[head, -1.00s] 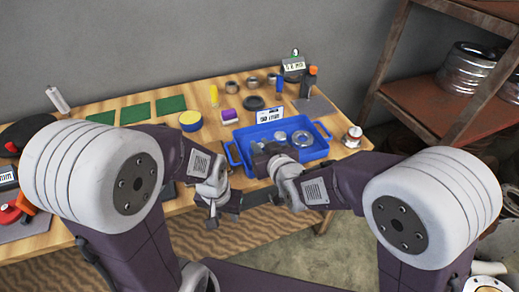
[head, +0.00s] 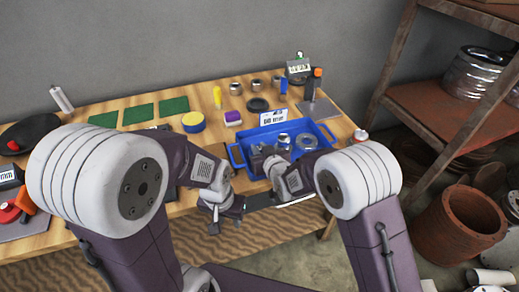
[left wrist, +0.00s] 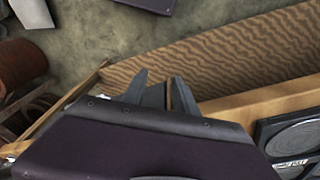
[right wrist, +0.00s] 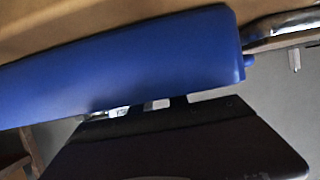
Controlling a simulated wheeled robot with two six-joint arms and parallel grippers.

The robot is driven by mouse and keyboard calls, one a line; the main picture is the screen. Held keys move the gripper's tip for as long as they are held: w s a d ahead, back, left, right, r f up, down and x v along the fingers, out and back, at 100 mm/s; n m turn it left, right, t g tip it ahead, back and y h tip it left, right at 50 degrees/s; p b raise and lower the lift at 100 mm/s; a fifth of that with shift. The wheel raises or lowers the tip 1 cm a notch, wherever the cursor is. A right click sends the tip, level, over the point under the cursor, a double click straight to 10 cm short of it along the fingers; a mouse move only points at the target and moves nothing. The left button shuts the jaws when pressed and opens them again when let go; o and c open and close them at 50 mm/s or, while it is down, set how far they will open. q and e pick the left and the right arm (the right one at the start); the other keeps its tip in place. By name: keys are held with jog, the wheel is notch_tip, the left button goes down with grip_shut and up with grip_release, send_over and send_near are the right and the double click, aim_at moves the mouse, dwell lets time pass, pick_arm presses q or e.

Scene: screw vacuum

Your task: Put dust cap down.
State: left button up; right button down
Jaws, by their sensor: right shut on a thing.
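My right gripper (head: 262,157) is at the left part of the blue tray (head: 236,155), low over its near side. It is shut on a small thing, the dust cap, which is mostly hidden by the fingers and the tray. In the right wrist view the blue tray wall (right wrist: 130,65) covers most of the fingers, and only pale bits show beside them. My left gripper (head: 226,222) hangs in front of the table's front edge. In the left wrist view its two fingers (left wrist: 162,92) stand apart with nothing between them.
Metal round parts (head: 306,141) lie in the tray's right half. A rusty shelf (head: 430,100) stands on the right.

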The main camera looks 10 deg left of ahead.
jog(key=shift+f, duration=0.1)
jog(key=c, duration=1.3)
grip_release()
jog(key=shift+s+d+r, duration=0.15)
jog(key=shift+s+r, duration=0.05)
jog(key=shift+r, duration=0.05)
jog(key=v, duration=1.1)
jog(key=shift+s+d+p, duration=0.15)
jog(key=shift+s+p, duration=0.1)
jog(key=shift+p, duration=0.15)
